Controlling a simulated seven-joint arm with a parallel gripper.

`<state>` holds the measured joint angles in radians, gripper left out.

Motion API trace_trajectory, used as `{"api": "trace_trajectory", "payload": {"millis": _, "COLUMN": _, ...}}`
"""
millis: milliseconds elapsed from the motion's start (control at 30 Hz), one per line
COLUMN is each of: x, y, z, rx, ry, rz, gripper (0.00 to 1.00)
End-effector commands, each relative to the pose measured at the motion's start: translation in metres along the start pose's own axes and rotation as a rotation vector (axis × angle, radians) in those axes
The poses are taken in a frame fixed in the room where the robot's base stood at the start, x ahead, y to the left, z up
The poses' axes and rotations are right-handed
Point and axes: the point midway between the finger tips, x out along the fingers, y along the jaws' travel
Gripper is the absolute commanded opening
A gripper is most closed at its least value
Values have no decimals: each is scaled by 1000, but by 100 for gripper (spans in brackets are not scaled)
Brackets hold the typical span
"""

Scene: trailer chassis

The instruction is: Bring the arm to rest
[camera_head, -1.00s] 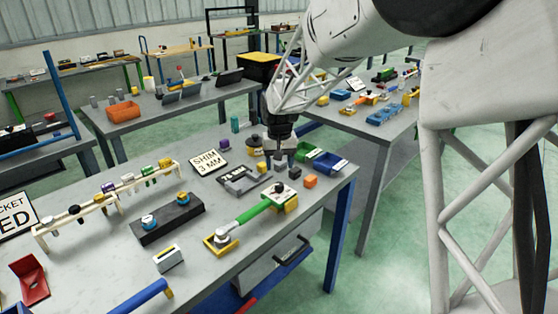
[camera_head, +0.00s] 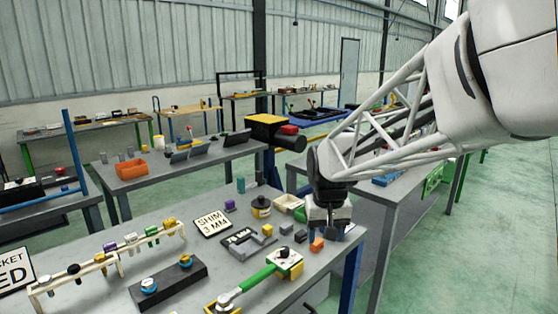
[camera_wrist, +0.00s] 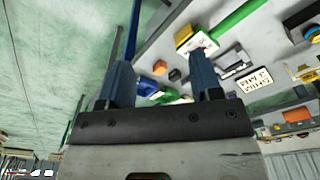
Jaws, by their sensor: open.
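My gripper (camera_head: 331,228) hangs at the right end of the grey workbench (camera_head: 110,212) in the head view, close to an orange block (camera_head: 317,245). In the wrist view its two blue-grey fingers (camera_wrist: 165,85) stand wide apart with nothing between them. The fingertips are hard to make out in the head view. My white lattice arm reaches in from the upper right.
On the bench are a green-handled tool (camera_head: 258,278), a sign reading SHIM 3 MM (camera_head: 212,224), a black block with two knobs (camera_head: 168,284) and a rack of small parts (camera_head: 110,257). Another bench (camera_head: 410,215) stands right, with green floor (camera_head: 470,260) beyond.

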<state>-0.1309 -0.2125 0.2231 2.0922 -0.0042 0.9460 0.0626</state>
Motion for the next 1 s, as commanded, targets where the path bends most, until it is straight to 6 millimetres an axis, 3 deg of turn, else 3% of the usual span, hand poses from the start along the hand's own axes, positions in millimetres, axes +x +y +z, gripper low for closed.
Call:
{"api": "trace_trajectory", "payload": {"millis": 433, "x": -30, "y": 33, "z": 111, "rx": 38, "ry": 60, "rz": 6, "gripper": 59}}
{"api": "trace_trajectory", "payload": {"millis": 800, "x": -33, "y": 51, "z": 202, "rx": 69, "ry": 108, "rz": 15, "gripper": 59}}
{"api": "trace_trajectory", "payload": {"millis": 1000, "x": -28, "y": 56, "z": 242, "rx": 82, "ry": 128, "rz": 20, "gripper": 59}}
